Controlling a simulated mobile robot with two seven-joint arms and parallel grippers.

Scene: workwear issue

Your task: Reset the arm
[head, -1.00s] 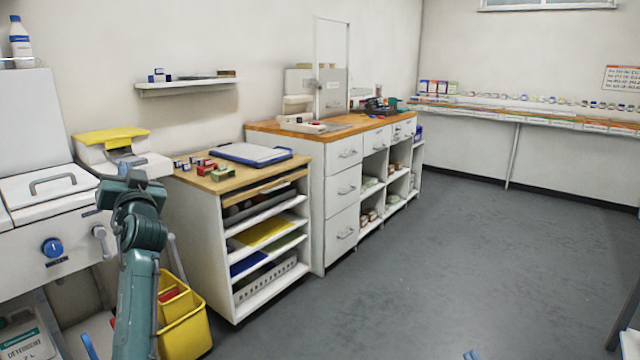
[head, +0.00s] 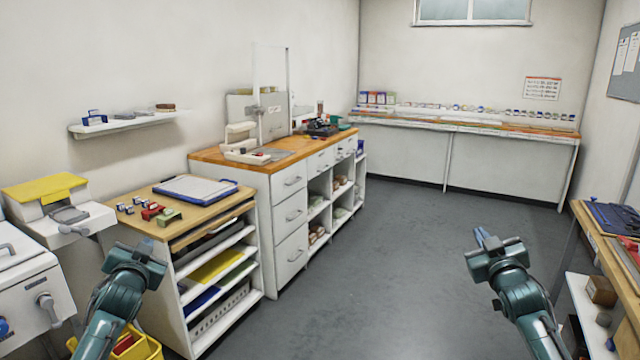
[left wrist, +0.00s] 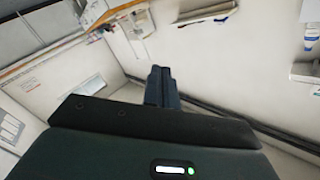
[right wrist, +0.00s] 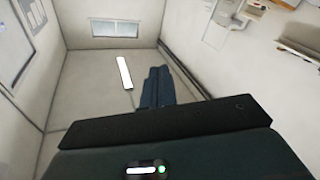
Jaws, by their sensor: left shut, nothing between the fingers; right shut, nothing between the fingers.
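My left gripper (head: 146,246) is at the lower left of the head view, in front of the small wooden-topped shelf unit, with no object in it. Its shut fingers also show in the left wrist view (left wrist: 161,87). My right gripper (head: 481,238) is at the lower right of the head view, raised over the open grey floor. Its fingers are shut and empty in the right wrist view (right wrist: 157,87). Both arms are bent with the grippers pointing up, and neither gripper touches anything.
A shelf unit (head: 232,282) with a blue-edged board (head: 195,188) on top stands beside my left arm. A yellow bucket (head: 146,347) is below it. A workbench (head: 606,262) stands right of my right arm. The grey floor (head: 400,270) between is clear.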

